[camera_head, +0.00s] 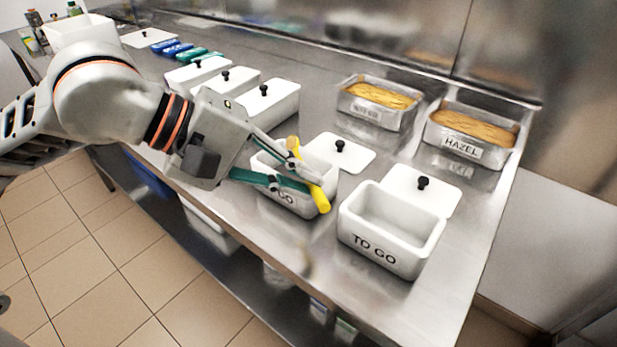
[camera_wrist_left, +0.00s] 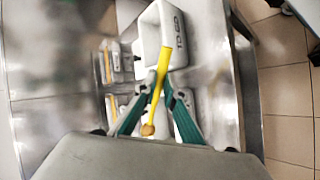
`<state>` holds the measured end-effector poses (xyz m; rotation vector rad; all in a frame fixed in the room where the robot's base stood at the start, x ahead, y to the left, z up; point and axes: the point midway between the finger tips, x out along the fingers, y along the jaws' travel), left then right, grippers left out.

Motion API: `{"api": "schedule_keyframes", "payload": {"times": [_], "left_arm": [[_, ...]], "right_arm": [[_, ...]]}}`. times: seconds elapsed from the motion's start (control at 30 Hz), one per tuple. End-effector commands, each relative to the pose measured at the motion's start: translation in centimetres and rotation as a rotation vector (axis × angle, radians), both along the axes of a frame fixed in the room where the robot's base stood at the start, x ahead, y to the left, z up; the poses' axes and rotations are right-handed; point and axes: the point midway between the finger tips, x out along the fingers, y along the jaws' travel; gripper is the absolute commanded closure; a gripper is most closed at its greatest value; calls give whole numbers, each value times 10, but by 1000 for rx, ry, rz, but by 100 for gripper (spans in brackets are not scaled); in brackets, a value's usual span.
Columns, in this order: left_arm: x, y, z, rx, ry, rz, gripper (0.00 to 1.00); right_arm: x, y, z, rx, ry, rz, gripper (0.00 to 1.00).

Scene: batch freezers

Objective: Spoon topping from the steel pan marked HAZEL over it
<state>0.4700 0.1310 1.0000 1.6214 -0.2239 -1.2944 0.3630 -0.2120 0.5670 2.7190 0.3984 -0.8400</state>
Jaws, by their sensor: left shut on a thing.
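The steel pan marked HAZEL (camera_head: 443,154) stands at the back right of the counter, filled with tan topping. My left gripper (camera_head: 311,183) is shut on a yellow-handled spoon (camera_head: 320,200), above a white TO GO tub (camera_head: 275,200) that it partly hides. The spoon's tan end points up and back in the head view. In the left wrist view the spoon (camera_wrist_left: 162,65) lies between the green fingers (camera_wrist_left: 154,95), its tan end near the camera. What is inside the tub below cannot be told. My right gripper is not in view.
An open, empty-looking TO GO tub (camera_head: 345,225) stands to the right, with lids (camera_head: 350,158) (camera_head: 440,197) behind the two tubs. A second steel pan (camera_head: 350,112) with yellow topping is left of HAZEL. Lidded white tubs (camera_head: 280,103) line the left. Bare counter lies at the front right.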

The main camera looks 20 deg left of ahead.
Motion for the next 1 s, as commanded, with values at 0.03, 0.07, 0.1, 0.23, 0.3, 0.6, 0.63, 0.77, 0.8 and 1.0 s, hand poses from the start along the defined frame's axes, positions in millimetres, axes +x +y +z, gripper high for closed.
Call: {"api": "schedule_keyframes", "payload": {"times": [0.03, 0.07, 0.1, 0.23, 0.3, 0.6, 0.63, 0.77, 0.8, 1.0], "left_arm": [[-1, 1, 12, -7, -16, 4, 100], [-1, 1, 14, -13, -23, 5, 100], [-1, 1, 15, -20, -30, 5, 100], [-1, 2, 14, -41, -48, 5, 100], [-2, 2, 12, -52, -56, 5, 100], [-4, 4, -1, -134, -121, 4, 100], [-5, 5, -2, -144, -129, 3, 100], [-4, 5, -5, -193, -168, 5, 100], [-5, 5, -6, -205, -182, 5, 100], [-6, 6, -13, -284, -244, 6, 100]], "right_arm": [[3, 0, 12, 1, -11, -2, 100], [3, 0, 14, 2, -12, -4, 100], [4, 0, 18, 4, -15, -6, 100], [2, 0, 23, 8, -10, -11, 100], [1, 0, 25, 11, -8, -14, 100], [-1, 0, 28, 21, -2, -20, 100], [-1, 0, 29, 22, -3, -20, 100], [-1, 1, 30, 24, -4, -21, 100], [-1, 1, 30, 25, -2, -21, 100], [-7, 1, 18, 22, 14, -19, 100]]}}
